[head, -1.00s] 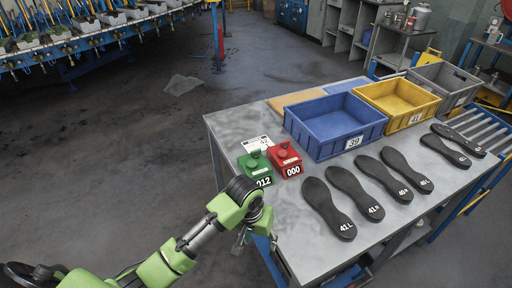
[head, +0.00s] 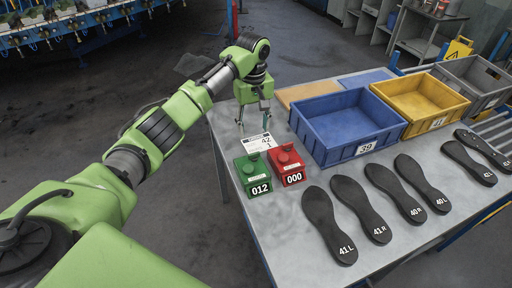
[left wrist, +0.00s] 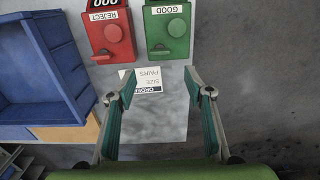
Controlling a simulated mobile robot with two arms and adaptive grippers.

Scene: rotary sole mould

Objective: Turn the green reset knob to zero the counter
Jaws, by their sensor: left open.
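The green counter (head: 253,177) reads 012 and stands near the left edge of the metal table. Its round green knob (head: 253,157) is on top; in the left wrist view the knob (left wrist: 176,28) shows on the unit labelled GOOD. The red counter (head: 288,166) reads 000 and stands just right of it; in the left wrist view it is labelled REJECT (left wrist: 110,32). My left gripper (head: 254,128) is open and empty, pointing down above the order card behind the counters. In the left wrist view its fingers (left wrist: 158,98) are apart, short of the knob. My right gripper is not in view.
An order card (head: 259,143) lies behind the counters. A blue bin (head: 362,148), a yellow bin (head: 441,118) and a grey bin (head: 493,83) stand along the back. Several black soles (head: 328,228) lie across the front. Bare tabletop (head: 275,205) lies before the counters.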

